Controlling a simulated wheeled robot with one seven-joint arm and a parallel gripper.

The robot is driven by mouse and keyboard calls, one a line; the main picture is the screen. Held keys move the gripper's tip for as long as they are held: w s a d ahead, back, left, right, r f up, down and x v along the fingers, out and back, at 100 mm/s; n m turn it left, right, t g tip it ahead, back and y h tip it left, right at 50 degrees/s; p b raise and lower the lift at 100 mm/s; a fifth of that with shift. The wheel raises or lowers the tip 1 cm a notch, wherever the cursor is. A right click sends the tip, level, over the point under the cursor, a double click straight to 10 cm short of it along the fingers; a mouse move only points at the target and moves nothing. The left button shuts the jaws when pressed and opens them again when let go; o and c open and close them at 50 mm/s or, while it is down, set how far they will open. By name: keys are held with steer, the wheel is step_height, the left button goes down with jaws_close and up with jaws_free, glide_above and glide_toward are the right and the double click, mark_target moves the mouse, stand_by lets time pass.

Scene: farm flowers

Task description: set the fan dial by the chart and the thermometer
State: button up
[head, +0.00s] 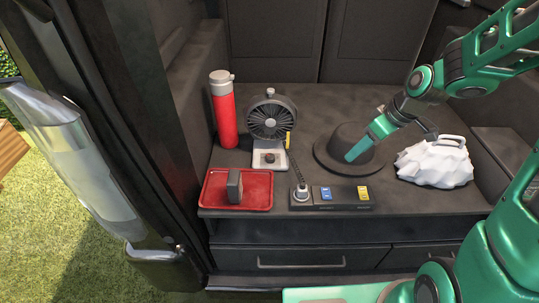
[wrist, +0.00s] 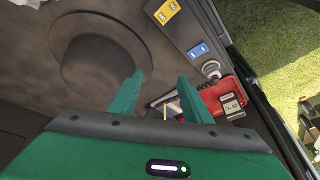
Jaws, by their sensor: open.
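The fan (head: 270,118) stands on the dark deck, with a dark dial (head: 270,158) on its pale base; the dial's setting is too small to read. A small dark upright block (head: 235,186) stands in the red tray (head: 262,203). In the wrist view this block (wrist: 232,106) shows a pale display face, perhaps the thermometer, its reading illegible. I cannot make out a chart for certain. My gripper (head: 354,154) is over the black hat, right of the fan; in the wrist view its fingers (wrist: 160,79) are apart with nothing held.
The black hat (head: 325,157) lies right of the fan, and a white bag (head: 435,163) farther right. A red bottle (head: 223,112) stands left. A dark panel (head: 330,205) with blue and yellow labels and a pale knob (head: 301,191) lies at the front edge, above drawers (head: 300,259).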

mark_target(271, 156)
steer(key=w+a+f+n+y, duration=0.1)
steer(key=w+a+f+n, duration=0.1)
steer(key=a, duration=0.6)
steer(key=w+a+f+n+y, duration=0.1)
steer(key=w+a+f+y, duration=0.1)
steer(key=w+a+f, duration=0.3)
steer(key=w+a+f+n+y, duration=0.2)
steer(key=a+f, duration=0.3)
steer(key=a, duration=0.5)
steer(key=shift+w+a+f+n+t, duration=0.15)
steer(key=shift+w+a+t, duration=0.05)
steer(key=shift+w, duration=0.2)
steer(key=shift+w+a+f+n+t, duration=0.1)
steer(key=shift+w+a+n+t, duration=0.1)
steer(key=shift+w, duration=0.2)
